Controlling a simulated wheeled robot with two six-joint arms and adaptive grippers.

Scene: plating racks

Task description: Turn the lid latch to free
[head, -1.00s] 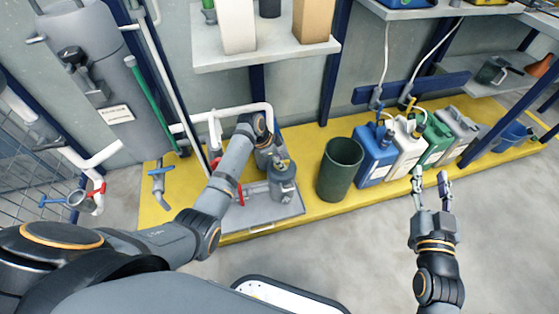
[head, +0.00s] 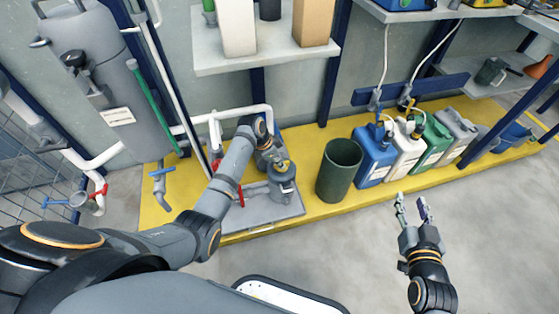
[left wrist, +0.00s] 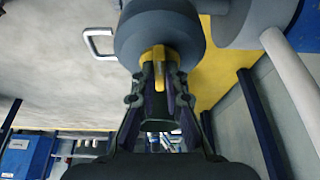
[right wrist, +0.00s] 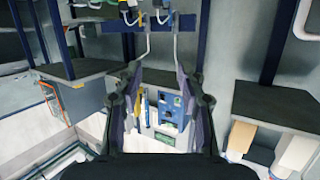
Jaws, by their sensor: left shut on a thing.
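The lid latch is a small yellow piece (left wrist: 158,58) on the round grey lid (left wrist: 160,25) in the left wrist view. The lid belongs to a grey canister (head: 283,188) low in the middle of the head view. My left gripper (left wrist: 160,75) is shut on the latch, one finger on each side; it also shows over the canister in the head view (head: 279,163). The latch's exact angle is hard to tell. My right gripper (head: 411,205) is open and empty over the floor at the right; its spread fingers show in the right wrist view (right wrist: 158,75).
The canister stands on a grey tray (head: 262,218) on a yellow platform (head: 318,208). A dark green bin (head: 339,170) stands to its right, then blue (head: 376,160), white, green and grey jugs. White pipes run behind. A shelf (head: 265,55) hangs above.

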